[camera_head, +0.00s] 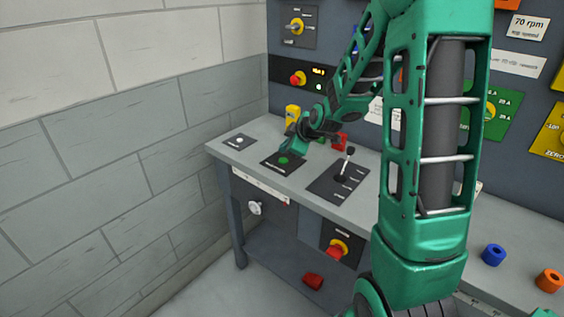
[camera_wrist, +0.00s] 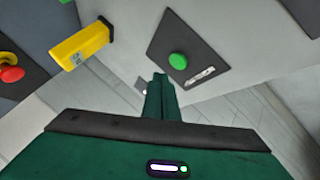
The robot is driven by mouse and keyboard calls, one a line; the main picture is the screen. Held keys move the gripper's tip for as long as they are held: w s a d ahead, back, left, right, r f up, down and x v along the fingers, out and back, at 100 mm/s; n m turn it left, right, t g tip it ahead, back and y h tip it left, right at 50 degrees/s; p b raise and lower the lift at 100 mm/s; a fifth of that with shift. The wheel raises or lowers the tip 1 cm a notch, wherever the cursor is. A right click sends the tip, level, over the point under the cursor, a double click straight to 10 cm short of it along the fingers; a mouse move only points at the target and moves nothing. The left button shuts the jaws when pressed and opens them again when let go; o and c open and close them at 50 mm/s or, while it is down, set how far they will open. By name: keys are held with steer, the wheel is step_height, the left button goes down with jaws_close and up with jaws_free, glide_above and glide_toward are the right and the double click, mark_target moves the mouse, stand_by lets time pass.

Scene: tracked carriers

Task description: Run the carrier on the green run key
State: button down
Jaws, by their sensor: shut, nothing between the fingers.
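The green run key (camera_head: 284,160) is a round button on a dark plate (camera_head: 270,163) on the bench top. In the wrist view the green key (camera_wrist: 178,61) sits on its dark plate (camera_wrist: 196,38), just up and right of my fingertips. My gripper (camera_wrist: 160,78) is shut and empty, its fingers together beside the key. In the head view my gripper (camera_head: 290,148) is low over the plate, close to the key. I cannot tell whether the fingertips touch it. I cannot make out a carrier in either view.
A yellow block (camera_head: 292,114) stands behind my gripper and a red object (camera_head: 339,141) lies to its right. A lever (camera_head: 345,165) on a dark plate stands to the right. A white button (camera_head: 239,141) is at the left. A brick wall borders the bench.

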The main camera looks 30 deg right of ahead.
mark_target(281, 158)
steer(key=shift+f, duration=0.8)
steer(key=shift+f, duration=0.2)
stand_by(1.4)
steer(key=shift+f, duration=0.15)
steer(key=shift+s+f, duration=0.1)
steer(key=shift+f, duration=0.4)
stand_by(4.1)
steer(key=shift+r, duration=0.95)
